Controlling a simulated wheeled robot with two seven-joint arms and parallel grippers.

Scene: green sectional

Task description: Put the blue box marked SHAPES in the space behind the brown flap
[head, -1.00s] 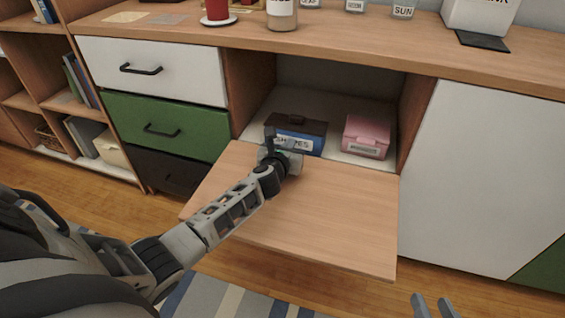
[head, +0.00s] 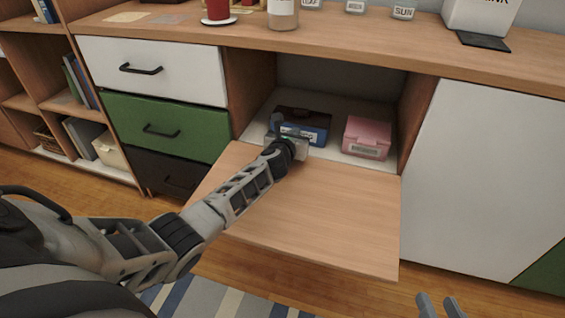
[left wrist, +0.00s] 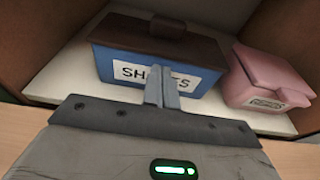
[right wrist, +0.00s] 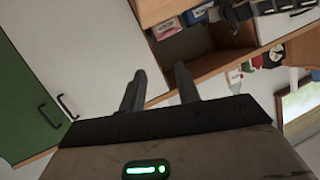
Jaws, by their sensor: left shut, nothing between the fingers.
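The blue box marked SHAPES (head: 319,137), with a dark brown lid, sits upright on the white floor of the open compartment (head: 340,101). It also shows in the left wrist view (left wrist: 205,80). The brown flap (head: 320,215) is folded down flat in front of the compartment. My left gripper (head: 279,127) is shut and empty. Its fingertips are at the front of the box, over the label in the left wrist view (left wrist: 167,60); I cannot tell whether they touch. My right gripper (head: 440,304) is open and empty at the lower right, away from the flap.
A pink box (head: 367,138) stands to the right of the blue box with a narrow gap. Side walls bound the compartment, and bare floor shows behind the boxes. The countertop (head: 350,42) above holds jars and a red mug. Drawers (head: 150,70) stand at the left.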

